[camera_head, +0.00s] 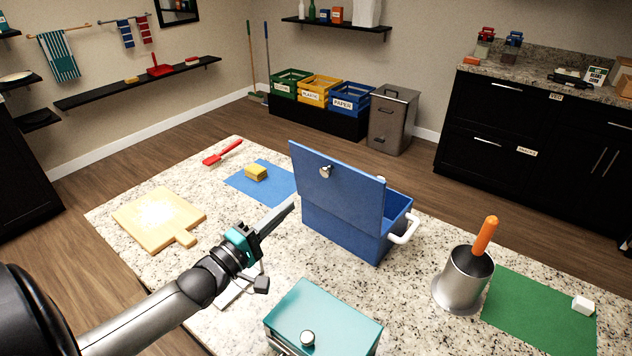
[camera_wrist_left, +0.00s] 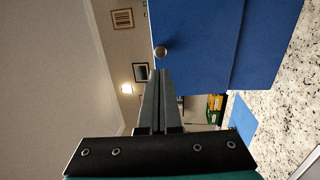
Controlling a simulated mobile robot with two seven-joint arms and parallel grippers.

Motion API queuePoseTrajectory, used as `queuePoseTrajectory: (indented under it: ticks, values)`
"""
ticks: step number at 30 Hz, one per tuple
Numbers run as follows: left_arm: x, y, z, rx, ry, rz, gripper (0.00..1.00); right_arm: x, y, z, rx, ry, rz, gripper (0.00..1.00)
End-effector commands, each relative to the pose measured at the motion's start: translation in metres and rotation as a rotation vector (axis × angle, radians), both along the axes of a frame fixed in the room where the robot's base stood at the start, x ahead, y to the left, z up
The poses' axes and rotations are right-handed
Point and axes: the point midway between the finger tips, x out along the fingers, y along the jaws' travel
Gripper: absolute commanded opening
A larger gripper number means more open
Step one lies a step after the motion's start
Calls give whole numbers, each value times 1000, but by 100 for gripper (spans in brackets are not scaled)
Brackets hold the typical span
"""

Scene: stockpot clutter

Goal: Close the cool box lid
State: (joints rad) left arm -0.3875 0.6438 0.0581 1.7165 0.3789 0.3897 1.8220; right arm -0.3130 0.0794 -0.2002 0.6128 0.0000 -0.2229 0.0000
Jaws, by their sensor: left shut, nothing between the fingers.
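The blue cool box (camera_head: 347,228) stands on the speckled counter, with a white handle (camera_head: 405,230) on its right side. Its blue lid (camera_head: 342,180) stands up, open, with a round metal knob (camera_head: 326,171) on the face toward me. My left gripper (camera_head: 291,203) is shut and empty, its fingertips just left of the box and below the knob in the head view. In the left wrist view, the shut fingers (camera_wrist_left: 161,75) point up near the lid (camera_wrist_left: 195,45), with the knob (camera_wrist_left: 161,52) just beyond their tips. Whether they touch the lid cannot be told. My right gripper is not seen.
A teal box (camera_head: 325,315) stands at the front of the counter. A metal pot (camera_head: 461,281) with an orange-handled tool is at right, beside a green mat (camera_head: 540,318). A cutting board (camera_head: 150,220) lies left; a yellow sponge (camera_head: 256,172) lies on a blue mat (camera_head: 272,184).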

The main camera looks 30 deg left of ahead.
Motion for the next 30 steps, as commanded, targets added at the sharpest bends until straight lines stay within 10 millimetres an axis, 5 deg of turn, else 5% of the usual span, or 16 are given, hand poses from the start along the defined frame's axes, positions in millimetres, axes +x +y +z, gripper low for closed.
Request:
queuePoseTrajectory:
  ticks: [18, 30]
  values:
    - [82, -12, 12, 0, -1, 1, 0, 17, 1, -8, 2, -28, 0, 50]
    - [98, -14, 14, 0, 2, 0, 0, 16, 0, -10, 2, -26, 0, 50]
